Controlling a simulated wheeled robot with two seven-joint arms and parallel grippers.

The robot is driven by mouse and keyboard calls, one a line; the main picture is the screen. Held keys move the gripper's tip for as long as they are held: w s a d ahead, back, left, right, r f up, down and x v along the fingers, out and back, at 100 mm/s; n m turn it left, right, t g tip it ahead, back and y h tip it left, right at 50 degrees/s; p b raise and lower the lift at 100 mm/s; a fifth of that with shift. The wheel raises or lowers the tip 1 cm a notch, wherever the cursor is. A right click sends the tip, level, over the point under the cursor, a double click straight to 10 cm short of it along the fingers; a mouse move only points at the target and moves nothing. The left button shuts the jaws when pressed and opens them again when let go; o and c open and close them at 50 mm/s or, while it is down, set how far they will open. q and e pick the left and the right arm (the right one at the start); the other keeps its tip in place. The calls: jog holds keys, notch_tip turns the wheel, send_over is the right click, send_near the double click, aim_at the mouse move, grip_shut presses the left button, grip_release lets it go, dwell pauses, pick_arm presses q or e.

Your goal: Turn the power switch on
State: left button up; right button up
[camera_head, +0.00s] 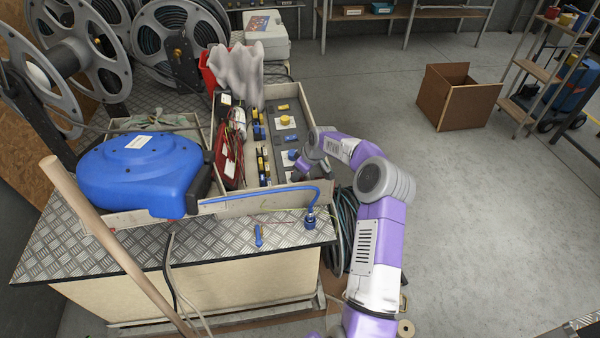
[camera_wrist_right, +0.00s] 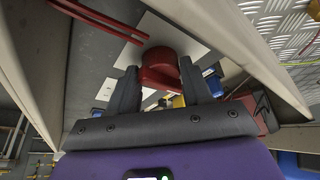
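In the right wrist view a red rotary switch knob (camera_wrist_right: 162,68) stands on a white plate on a grey panel. My right gripper (camera_wrist_right: 160,66) has one dark finger on each side of this knob. The knob nearly fills the gap, and I cannot tell whether both fingers press on it. In the head view my right gripper (camera_head: 296,166) is at the near right part of the grey panel (camera_head: 281,105) in the open box, and the red knob is hidden there. The panel also bears a yellow knob (camera_head: 286,120). My left gripper is out of view.
A blue hose reel (camera_head: 140,168) and large grey reels (camera_head: 93,45) fill the left of the metal-topped bench (camera_head: 100,235). The box's near wall (camera_head: 260,198) borders the panel. A blue cable (camera_head: 285,190) crosses it. The floor right of my arm is open up to a brown box (camera_head: 455,100).

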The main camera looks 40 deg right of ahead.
jog(key=shift+c, duration=1.4)
jog(key=shift+a, duration=0.1)
jog(key=m, duration=0.1)
jog(key=m+h, duration=0.1)
jog(key=m, duration=0.1)
jog(key=m+h+b, duration=0.1)
jog(key=m, duration=0.1)
jog(key=shift+w+a, duration=0.1)
jog(key=shift+a, duration=0.2)
jog(key=m+h, duration=0.1)
jog(key=m, duration=0.1)
jog(key=m+h, duration=0.1)
jog(key=m, duration=0.2)
jog(key=shift+w+a+m+g, duration=0.1)
jog(key=shift+a+m+g, duration=0.05)
jog(key=shift+m+g, duration=0.15)
jog(key=m+h, duration=0.1)
jog(key=m, duration=0.2)
jog(key=shift+w+r+m+g, duration=0.1)
jog(key=shift+m+g, duration=0.2)
jog(key=shift+g, duration=0.1)
jog(key=shift+w+m+g+h+p, duration=0.1)
jog(key=shift+m+g+h+p, duration=0.4)
jog(key=shift+m, duration=1.3)
jog(key=shift+c, duration=0.2)
jog(key=shift+r, duration=0.1)
